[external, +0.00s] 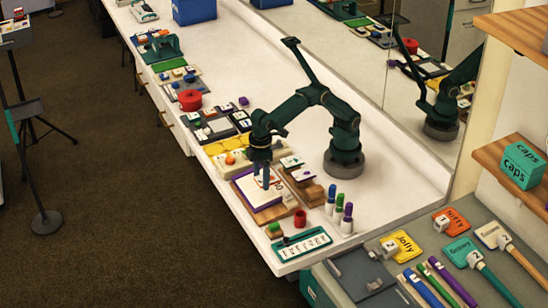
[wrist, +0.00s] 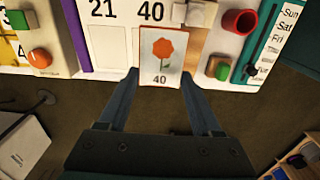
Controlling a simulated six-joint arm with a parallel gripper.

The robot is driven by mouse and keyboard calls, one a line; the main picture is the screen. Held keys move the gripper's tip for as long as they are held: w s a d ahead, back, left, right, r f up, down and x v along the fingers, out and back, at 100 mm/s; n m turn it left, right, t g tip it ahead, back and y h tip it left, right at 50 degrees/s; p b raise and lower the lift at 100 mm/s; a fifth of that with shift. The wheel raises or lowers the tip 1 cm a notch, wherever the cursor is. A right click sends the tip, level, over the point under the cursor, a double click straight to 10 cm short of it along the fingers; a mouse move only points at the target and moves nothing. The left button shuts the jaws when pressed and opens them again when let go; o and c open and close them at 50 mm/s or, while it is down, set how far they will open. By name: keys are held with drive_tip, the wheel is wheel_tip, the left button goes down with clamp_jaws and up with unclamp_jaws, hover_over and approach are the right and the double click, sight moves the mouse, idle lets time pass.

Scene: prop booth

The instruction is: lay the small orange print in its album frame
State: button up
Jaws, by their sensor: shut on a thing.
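My gripper (wrist: 159,80) is shut on a small white card with an orange flower and the number 40, the orange print (wrist: 161,52). The print is held between the fingertips, its picture facing the wrist camera. Behind it in the wrist view lies a white album page (wrist: 105,40) with large numbers 21 and 40 and outlined areas below them. The print hides part of the page near the 40. In the external view my gripper (external: 263,183) is over the album (external: 247,190), which has a purple edge. I cannot tell the gap between print and page.
A red cup (external: 299,218), a green block on wood (external: 273,229) and a teal weekday board (external: 302,243) stand near the counter's front end. Several markers (external: 339,207) stand to the right. A wooden rack with cards (external: 300,175) is close beside my gripper.

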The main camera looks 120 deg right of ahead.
sight(255, 197)
drive_tip(key=shift+w+d+f, duration=0.7)
drive_tip(key=shift+d+f, duration=0.1)
drive_tip(key=shift+d, duration=0.1)
drive_tip(key=shift+f, duration=1.85)
drive_tip(key=shift+f, duration=0.1)
drive_tip(key=shift+f, duration=0.25)
drive_tip(key=o, duration=1.3)
